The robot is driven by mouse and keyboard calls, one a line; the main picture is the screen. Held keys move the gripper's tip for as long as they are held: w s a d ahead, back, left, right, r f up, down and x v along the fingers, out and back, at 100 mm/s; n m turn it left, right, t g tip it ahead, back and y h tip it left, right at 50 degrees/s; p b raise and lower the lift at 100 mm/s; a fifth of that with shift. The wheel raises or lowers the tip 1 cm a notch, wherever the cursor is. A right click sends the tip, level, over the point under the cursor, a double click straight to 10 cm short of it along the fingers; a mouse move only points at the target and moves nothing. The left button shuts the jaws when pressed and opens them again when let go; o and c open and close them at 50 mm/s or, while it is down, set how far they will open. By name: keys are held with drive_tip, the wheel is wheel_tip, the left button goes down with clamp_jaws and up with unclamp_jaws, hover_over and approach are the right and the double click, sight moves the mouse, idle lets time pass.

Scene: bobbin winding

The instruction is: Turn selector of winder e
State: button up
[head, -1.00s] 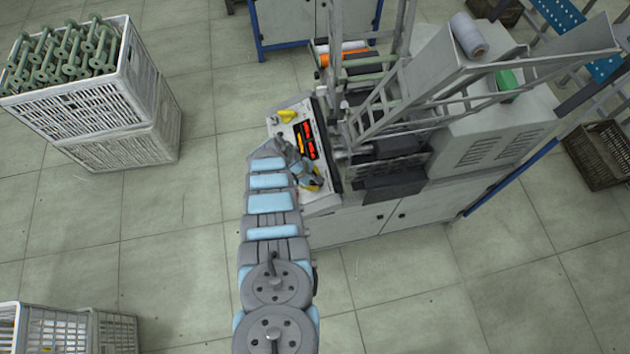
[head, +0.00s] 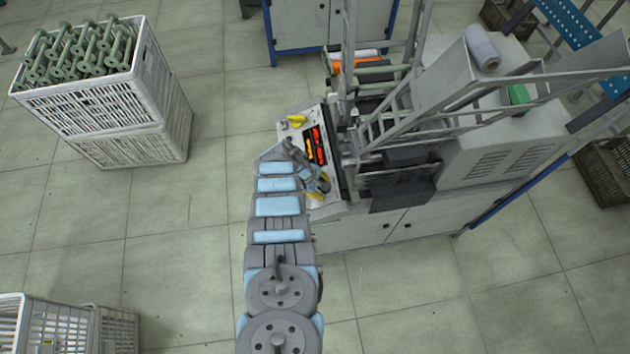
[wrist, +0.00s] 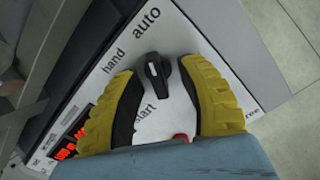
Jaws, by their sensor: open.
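The winder's black selector knob (wrist: 155,72) is on the white control panel (wrist: 190,45) in the wrist view, beside the printed words "hand", "auto" and "start". Its pointer end is turned up toward the lettering, between "hand" and "auto". My gripper (wrist: 158,85) is open, with one yellow-and-black finger on each side of the knob; no clear contact shows. In the head view my gripper (head: 320,187) is over the near end of the panel, and the arm hides the knob there.
A red button (wrist: 181,138) lies close to my gripper, partly hidden. Red lit displays (head: 317,145) are on the panel. The winder's metal frame (head: 395,110) rises to the right. A white crate of green bobbins (head: 110,115) stands left, with free floor between.

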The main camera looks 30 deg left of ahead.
sight(319, 189)
drive_tip(key=shift+r, duration=0.15)
drive_tip(key=shift+s+a+r, duration=0.15)
drive_tip(key=shift+a+r, duration=0.3)
drive_tip(key=shift+r, duration=0.9)
drive_tip(key=shift+v, duration=1.05)
drive_tip(key=v, duration=0.6)
drive_tip(key=shift+s+r, duration=0.25)
drive_tip(key=shift+a, duration=0.2)
